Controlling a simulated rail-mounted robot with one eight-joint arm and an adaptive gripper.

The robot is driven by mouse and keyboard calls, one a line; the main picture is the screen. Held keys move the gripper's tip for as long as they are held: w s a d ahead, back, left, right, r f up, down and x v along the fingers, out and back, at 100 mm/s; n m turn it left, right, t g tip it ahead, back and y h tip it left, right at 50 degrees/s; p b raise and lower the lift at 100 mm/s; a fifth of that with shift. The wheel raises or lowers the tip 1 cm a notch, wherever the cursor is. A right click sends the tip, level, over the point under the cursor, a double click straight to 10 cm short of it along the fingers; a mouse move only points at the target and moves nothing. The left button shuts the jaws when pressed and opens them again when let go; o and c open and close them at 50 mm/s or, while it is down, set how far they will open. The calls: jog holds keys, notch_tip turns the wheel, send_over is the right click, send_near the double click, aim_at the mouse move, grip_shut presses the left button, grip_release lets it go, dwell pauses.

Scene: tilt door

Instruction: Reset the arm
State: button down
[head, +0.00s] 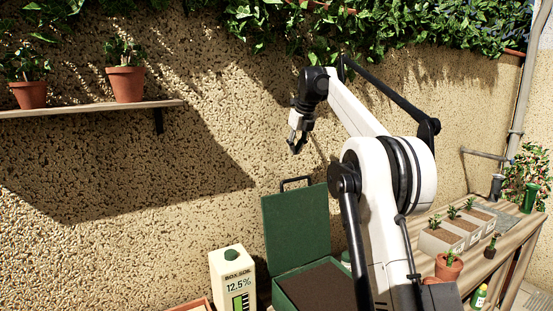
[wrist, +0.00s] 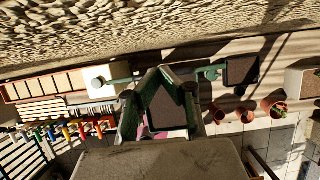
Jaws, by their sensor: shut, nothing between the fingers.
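My arm is raised in the head view, bent over at the top. My gripper (head: 297,144) hangs in the air before the textured wall, pointing down, above and apart from the green box. In the wrist view my gripper (wrist: 166,72) has its fingers drawn together at the tips, with nothing held. The green box (head: 288,296) stands below with its lid (head: 296,228) tilted up and open. Dark soil shows inside it. My arm hides the box's right side.
A white carton (head: 232,280) stands left of the green box. A shelf (head: 90,108) with two potted plants is on the wall at the left. Ivy (head: 390,28) hangs along the top. Planters (head: 440,238) and pots (head: 448,268) stand on the bench at the right.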

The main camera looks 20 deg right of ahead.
jog(key=s+a+f+n+b, duration=0.2)
jog(key=s+a+n, duration=0.35)
jog(key=s, duration=0.25)
jog(key=s+a+f+n+t+b, duration=0.1)
jog(key=s+a+n+b, duration=0.25)
jog(key=s+n, duration=0.35)
jog(key=s+a+f+n+b, duration=0.2)
jog(key=s+a+n, duration=0.3)
jog(key=s, duration=0.4)
jog(key=s+a+f+n+t+b, duration=0.1)
jog(key=s+a+f+n+b, duration=0.2)
jog(key=s+f+n, duration=0.5)
jog(key=s+a+f+n+t+b, duration=0.1)
jog(key=s+f+n, duration=0.7)
jog(key=s+f, duration=1.1)
jog(key=a+b, duration=0.1)
jog(key=a, duration=0.1)
jog(key=shift+s+a+n+h+b, duration=0.3)
jog(key=shift+s+a+n+b, duration=0.05)
jog(key=shift+a+b, duration=0.05)
